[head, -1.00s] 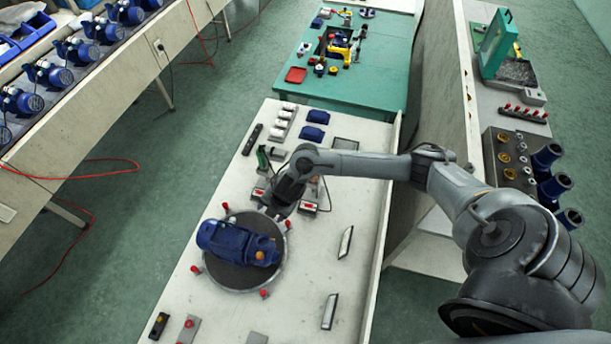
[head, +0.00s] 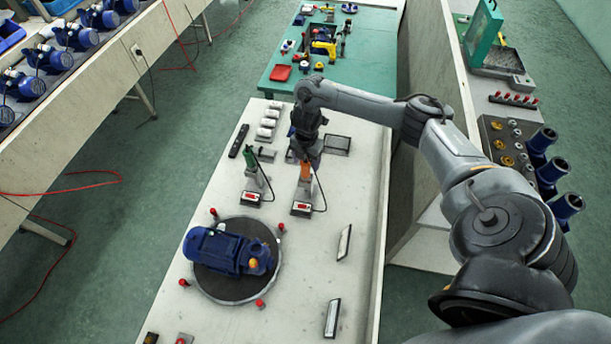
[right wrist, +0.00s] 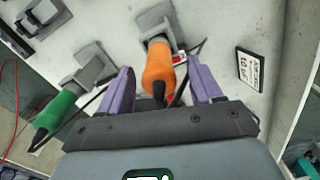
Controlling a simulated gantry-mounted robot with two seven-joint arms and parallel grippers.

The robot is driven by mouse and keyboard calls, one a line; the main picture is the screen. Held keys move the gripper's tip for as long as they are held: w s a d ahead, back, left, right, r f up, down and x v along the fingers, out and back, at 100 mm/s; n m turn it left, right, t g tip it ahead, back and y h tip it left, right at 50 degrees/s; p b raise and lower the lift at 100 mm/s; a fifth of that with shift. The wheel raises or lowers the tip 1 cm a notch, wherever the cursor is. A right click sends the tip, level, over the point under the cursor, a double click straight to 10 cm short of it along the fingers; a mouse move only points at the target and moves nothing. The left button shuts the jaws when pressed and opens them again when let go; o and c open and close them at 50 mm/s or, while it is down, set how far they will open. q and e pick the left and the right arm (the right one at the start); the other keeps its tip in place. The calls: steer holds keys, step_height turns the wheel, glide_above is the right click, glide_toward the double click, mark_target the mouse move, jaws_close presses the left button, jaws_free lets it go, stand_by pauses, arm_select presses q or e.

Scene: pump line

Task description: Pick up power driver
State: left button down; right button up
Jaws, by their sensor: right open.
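Two power drivers stand in holders on the white bench, one with an orange body (head: 305,171) and one with a green body (head: 250,158). In the right wrist view, the orange driver (right wrist: 158,66) lies between the two purple fingers of my open right gripper (right wrist: 160,72), with gaps on both sides. The green driver (right wrist: 56,111) is outside the left finger. In the head view, my right gripper (head: 306,156) is right above the orange driver and partly hides it. My left gripper is not in view.
A round turntable (head: 236,292) with a blue pump (head: 226,250) and red knobs around it is nearer on the bench. Small boxes with red displays (head: 302,209) sit by the drivers, with black cables. A flat grey tray (head: 337,145) lies right of the gripper.

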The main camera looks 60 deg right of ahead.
mark_target(306, 178)
steer(key=shift+w+f, duration=0.1)
steer(key=shift+f, duration=2.55)
steer(key=shift+c, duration=0.5)
steer(key=c, duration=1.1)
steer(key=shift+r, duration=0.25)
